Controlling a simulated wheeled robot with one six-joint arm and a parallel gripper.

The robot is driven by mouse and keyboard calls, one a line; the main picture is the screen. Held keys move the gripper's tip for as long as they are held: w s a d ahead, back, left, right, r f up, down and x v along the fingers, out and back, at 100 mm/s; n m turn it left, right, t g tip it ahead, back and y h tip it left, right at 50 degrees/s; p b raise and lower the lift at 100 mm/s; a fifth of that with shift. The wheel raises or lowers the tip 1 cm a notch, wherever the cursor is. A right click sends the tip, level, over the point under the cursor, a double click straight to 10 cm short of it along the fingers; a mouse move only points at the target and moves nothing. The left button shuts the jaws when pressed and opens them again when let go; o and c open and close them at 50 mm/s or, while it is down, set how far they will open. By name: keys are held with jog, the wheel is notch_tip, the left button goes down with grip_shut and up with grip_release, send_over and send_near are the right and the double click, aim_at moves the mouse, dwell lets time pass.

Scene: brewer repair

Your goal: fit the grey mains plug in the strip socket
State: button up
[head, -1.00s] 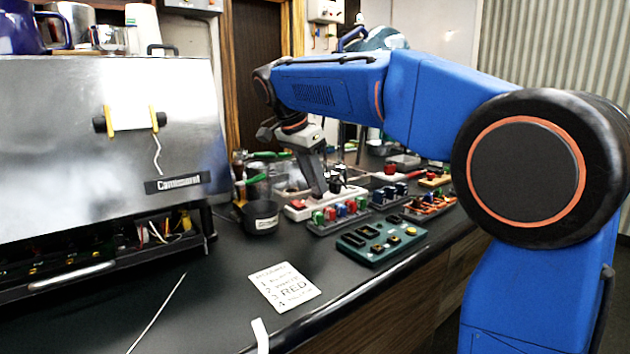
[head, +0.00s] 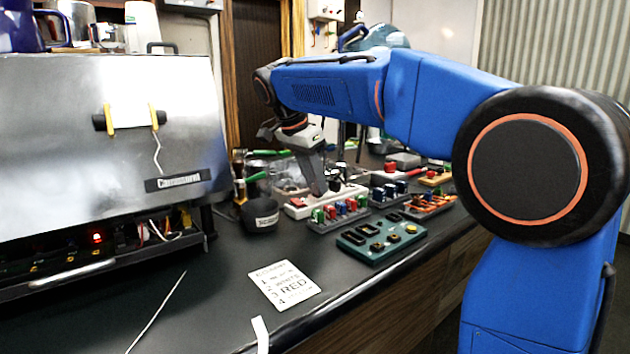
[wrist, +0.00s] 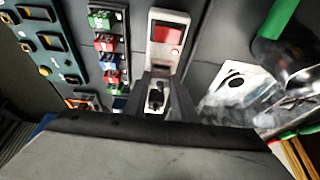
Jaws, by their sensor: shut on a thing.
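The white power strip (head: 350,197) lies on the counter, with a red switch (wrist: 168,35) at one end in the wrist view. My gripper (head: 321,190) points down at the strip. In the wrist view its two fingers (wrist: 167,97) close on the plug (wrist: 156,98), which looks dark and sits over the strip. The fingers hide much of the plug, and its pins and the socket holes do not show. A red light (head: 97,238) glows inside the open lower front of the brewer (head: 100,130).
Coloured connectors stand in a grey rack (head: 338,218) close beside the strip. A green tray (head: 382,238) lies nearer the counter edge.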

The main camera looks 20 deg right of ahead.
jog(key=o, duration=1.1)
jog(key=shift+r, duration=0.15)
jog(key=v, duration=1.7)
jog(key=shift+s+a, duration=0.15)
jog(key=shift+a, duration=0.05)
